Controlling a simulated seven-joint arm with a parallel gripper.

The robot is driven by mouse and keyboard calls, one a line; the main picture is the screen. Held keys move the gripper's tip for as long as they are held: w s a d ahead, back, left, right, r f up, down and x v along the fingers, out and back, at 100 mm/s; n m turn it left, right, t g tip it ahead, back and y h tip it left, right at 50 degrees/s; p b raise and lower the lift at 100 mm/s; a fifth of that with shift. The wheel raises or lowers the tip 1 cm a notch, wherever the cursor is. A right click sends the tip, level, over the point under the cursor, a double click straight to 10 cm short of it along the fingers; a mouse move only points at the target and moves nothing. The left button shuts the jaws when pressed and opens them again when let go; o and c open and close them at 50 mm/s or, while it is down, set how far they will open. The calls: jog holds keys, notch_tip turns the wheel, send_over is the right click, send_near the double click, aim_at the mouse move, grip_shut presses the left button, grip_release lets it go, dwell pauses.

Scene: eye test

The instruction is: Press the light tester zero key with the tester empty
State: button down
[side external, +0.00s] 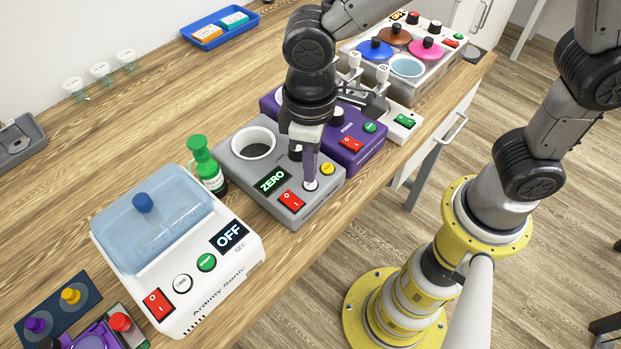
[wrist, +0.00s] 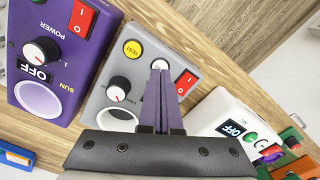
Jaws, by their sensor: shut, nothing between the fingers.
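The light tester (side external: 235,165) is a grey box on the bench with a white-rimmed round well (side external: 253,143), dark and seemingly empty inside. Its display (side external: 271,181) reads ZERO. A red switch (side external: 290,200) and a yellow button (side external: 328,169) are on its front part; the button reads TEST in the wrist view (wrist: 133,48). A white round key (side external: 311,185) lies between them. My gripper (side external: 311,180) is shut and empty, pointing down with its tips at this key and seemingly touching it.
A purple device (side external: 345,155) stands close to the right of the tester. A green bottle (side external: 205,165) stands close to its left, by a white device with a blue lid (side external: 155,218) whose display reads OFF. The bench behind the tester is clear.

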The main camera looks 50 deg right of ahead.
jog(key=shift+f, duration=0.85)
dwell(0.8)
notch_tip(320, 180, up, 8)
dwell(1.1)
jog(key=s+d+r+m+t, duration=0.1)
jog(key=d+r+m+t, duration=0.1)
jog(key=d+r, duration=0.35)
jog(key=s+d+r+m+t, duration=0.1)
jog(key=d+r+m, duration=0.1)
jog(key=d, duration=0.6)
jog(key=s+d+f+m+t, duration=0.2)
jog(key=s+d+f, duration=0.1)
jog(key=s+d, duration=0.4)
jog(key=shift+s+f+t, duration=0.15)
jog(key=shift+s+t, duration=0.15)
jog(key=shift+s, duration=0.2)
